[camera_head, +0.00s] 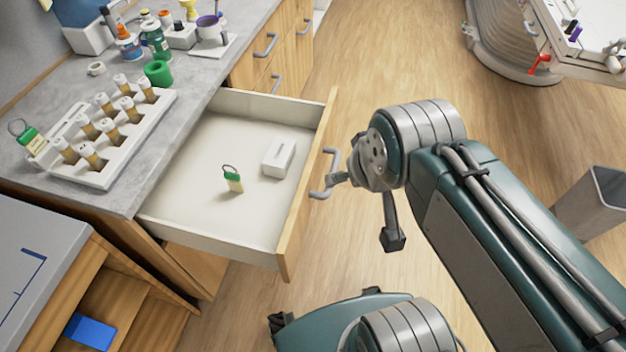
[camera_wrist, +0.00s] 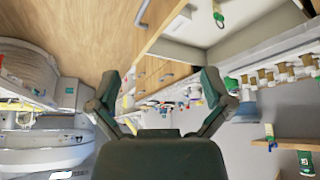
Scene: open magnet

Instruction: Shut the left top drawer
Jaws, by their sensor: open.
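The left top drawer (camera_head: 218,232) is pulled well out from the counter in the head view. Its wooden front (camera_head: 298,215) carries a grey handle (camera_head: 325,174). A green-tagged keyring (camera_head: 233,180) and a small white box (camera_head: 278,158) lie inside it. My gripper (camera_head: 366,207) is outside the drawer, to the right of its front. One finger shows very close to the handle; I cannot tell whether they touch. In the wrist view my gripper (camera_wrist: 160,84) has its fingers spread with nothing between them, and the drawer handle (camera_wrist: 143,12) shows at the top.
Closed drawers (camera_head: 285,50) stand beyond the open one. A bluish-grey unit with an open wooden shelf is at lower left. Wood floor is free behind the drawer front.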

